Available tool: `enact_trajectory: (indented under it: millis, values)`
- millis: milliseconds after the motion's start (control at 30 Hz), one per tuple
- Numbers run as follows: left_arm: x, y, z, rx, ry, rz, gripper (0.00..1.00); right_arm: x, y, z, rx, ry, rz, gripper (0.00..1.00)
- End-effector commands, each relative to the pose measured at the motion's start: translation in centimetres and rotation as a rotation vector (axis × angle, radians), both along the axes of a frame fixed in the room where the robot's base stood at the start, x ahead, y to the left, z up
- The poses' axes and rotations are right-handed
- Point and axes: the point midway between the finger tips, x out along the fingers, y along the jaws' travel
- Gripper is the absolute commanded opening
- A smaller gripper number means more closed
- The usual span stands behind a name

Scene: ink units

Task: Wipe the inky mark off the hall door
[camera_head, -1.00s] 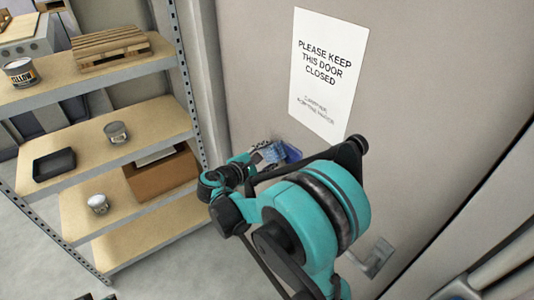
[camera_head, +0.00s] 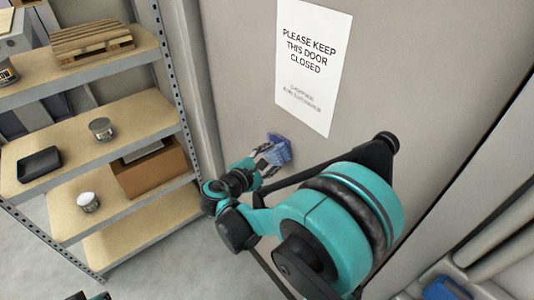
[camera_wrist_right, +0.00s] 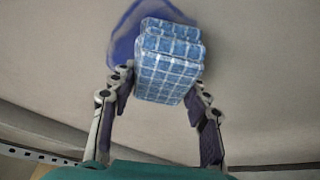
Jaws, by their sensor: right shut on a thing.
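A blue-violet ink mark (camera_head: 284,146) is on the grey door (camera_head: 235,85), below the sign. It also shows in the right wrist view (camera_wrist_right: 124,42), partly hidden behind a blue checked cloth (camera_wrist_right: 168,66). My right gripper (camera_wrist_right: 162,84) is shut on this folded cloth, which is in front of the mark and overlaps its right part in that view. I cannot tell whether the cloth touches the door. In the head view my right gripper (camera_head: 268,158) is at the mark's lower left. My left gripper is not in view.
A white sign (camera_head: 314,65) is on the door above the mark. A metal shelf unit (camera_head: 125,75) stands left of the door, with a pallet (camera_head: 90,42), cans, a black tray (camera_head: 40,164) and a cardboard box (camera_head: 150,168). A blue item (camera_head: 445,289) shows at lower right.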

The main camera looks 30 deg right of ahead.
Motion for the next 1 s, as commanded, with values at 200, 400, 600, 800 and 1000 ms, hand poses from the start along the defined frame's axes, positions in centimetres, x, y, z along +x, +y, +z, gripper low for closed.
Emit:
enact_trajectory:
  millis: [200, 400, 600, 800, 1000]
  values:
    - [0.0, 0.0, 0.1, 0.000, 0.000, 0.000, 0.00, -1.2, -0.2, 0.0, -0.002, 0.001, -0.006, 0.23]
    - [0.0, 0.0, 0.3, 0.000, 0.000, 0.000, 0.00, -3.1, -0.2, 0.1, -0.002, 0.001, -0.006, 0.23]
    - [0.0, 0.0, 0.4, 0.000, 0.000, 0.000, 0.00, -4.2, -0.3, 0.1, -0.002, 0.001, -0.006, 0.23]
    - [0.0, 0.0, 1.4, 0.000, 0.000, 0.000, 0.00, -4.1, -0.1, 1.3, -0.001, 0.001, -0.004, 0.23]
    - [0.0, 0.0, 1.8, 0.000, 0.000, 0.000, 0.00, -3.9, 0.0, 1.8, -0.001, 0.001, -0.003, 0.23]
